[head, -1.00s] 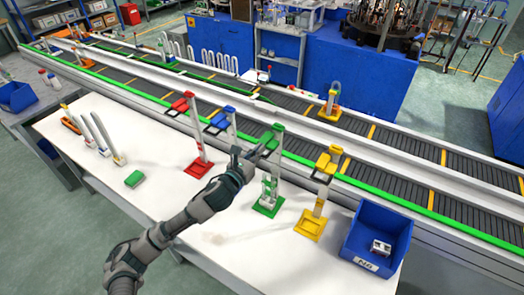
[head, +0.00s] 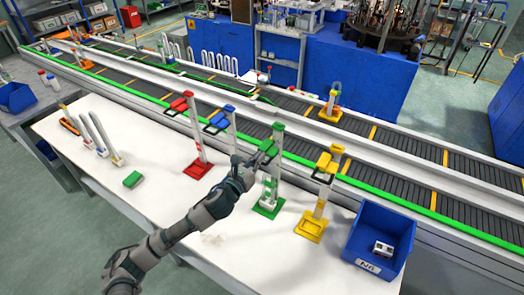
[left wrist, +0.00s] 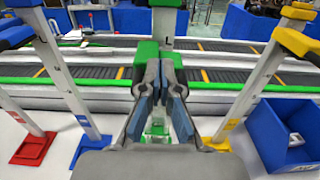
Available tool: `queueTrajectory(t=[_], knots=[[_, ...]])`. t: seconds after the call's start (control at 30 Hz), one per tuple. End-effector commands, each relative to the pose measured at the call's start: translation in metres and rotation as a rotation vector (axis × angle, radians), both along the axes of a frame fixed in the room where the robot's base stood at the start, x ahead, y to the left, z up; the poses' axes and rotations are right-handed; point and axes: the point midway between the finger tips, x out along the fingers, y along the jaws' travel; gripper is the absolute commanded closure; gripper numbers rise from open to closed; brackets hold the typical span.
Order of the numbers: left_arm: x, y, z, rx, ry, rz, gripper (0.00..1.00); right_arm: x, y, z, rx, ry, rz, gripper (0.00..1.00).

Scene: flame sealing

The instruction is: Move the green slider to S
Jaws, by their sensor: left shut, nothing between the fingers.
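The green stand (head: 279,128) is an upright white post with a green top and green base. Its green slider (head: 266,149) sits on the upper part of the post. It also shows in the left wrist view (left wrist: 146,50), partly hidden behind my fingers. My left gripper (head: 252,168) is shut and empty, its fingertips right at the slider; contact cannot be made out for sure. In the left wrist view, the fingertips (left wrist: 160,68) are together in front of the slider. A letter L shows on the post above; no S mark is readable. My right gripper is not in view.
Red (head: 187,95), blue (head: 229,110) and yellow (head: 337,149) stands share the white table. A blue bin (head: 362,221) holding a small part is at the right. The conveyor (head: 440,185) runs behind.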

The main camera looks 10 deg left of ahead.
Motion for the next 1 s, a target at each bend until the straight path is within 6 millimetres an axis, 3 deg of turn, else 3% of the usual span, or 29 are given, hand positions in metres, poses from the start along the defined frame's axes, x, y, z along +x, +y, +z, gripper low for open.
queueTrajectory(t=[1.0], knots=[[0.0,0.0,-0.043,0.0,0.003,-0.001,1.0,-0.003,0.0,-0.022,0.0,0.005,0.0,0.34]])
